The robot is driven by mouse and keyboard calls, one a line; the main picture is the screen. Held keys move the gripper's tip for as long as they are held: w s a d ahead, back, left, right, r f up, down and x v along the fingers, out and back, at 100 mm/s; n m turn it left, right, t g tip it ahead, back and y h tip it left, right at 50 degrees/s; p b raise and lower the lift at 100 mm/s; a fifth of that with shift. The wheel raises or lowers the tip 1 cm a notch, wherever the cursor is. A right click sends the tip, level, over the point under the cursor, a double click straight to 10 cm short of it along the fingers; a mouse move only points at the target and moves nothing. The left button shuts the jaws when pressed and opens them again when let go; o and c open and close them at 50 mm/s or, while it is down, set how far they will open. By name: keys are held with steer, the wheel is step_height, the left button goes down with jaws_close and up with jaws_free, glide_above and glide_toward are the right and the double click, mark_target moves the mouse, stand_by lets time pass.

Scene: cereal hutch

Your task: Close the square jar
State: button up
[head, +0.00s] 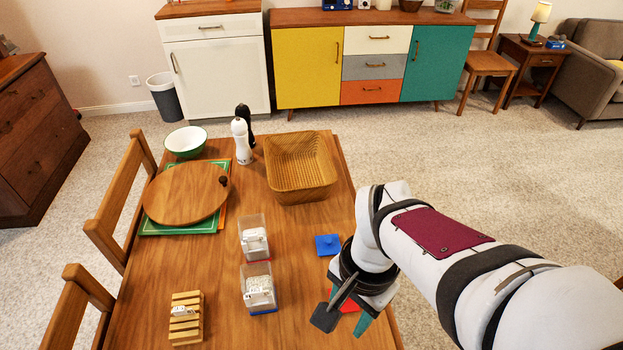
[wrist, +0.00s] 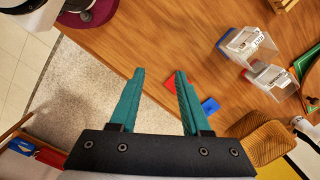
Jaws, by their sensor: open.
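Two clear, squarish jars with whitish contents and white labels stand open on the table. The red-based jar (head: 254,240) is behind the blue-based jar (head: 259,284); both show in the wrist view, the blue-based one (wrist: 248,46) and the red-based one (wrist: 274,80). A blue square lid (head: 327,242) with a knob lies right of the jars. A red lid (head: 351,301) is partly hidden by my gripper (head: 345,318), which is open. In the wrist view, the red lid (wrist: 171,83) shows beside the right finger of my gripper (wrist: 160,75), with nothing held between the teal fingers.
A wicker basket (head: 300,168) and salt and pepper mills (head: 241,142) stand at the back. A round wooden board (head: 186,194), a bowl (head: 186,142) and a slatted wooden rack (head: 186,318) are on the left. Bare table lies between jars and lids.

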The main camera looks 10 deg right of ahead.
steer(key=w+d+f+m, duration=0.1)
steer(key=w+f+m, duration=0.1)
steer(key=w+f, duration=0.1)
steer(key=w+d+f+m, duration=0.1)
steer(key=w+f+m, duration=0.2)
steer(key=w+f, duration=0.1)
steer(key=w+d+f+m+h, duration=0.1)
steer(key=w+f+m, duration=0.1)
steer(key=w+f, duration=0.1)
steer(key=shift+w+d+f, duration=0.1)
steer(key=shift+w+f, duration=0.25)
steer(key=shift+w, duration=0.4)
steer(key=shift+w+f+m, duration=0.1)
steer(key=shift+f+m, duration=0.15)
steer(key=shift+m, duration=0.05)
steer(key=shift+f, duration=2.05)
steer(key=shift+f, duration=0.3)
steer(key=shift+f, duration=1.1)
steer(key=shift+f, duration=0.15)
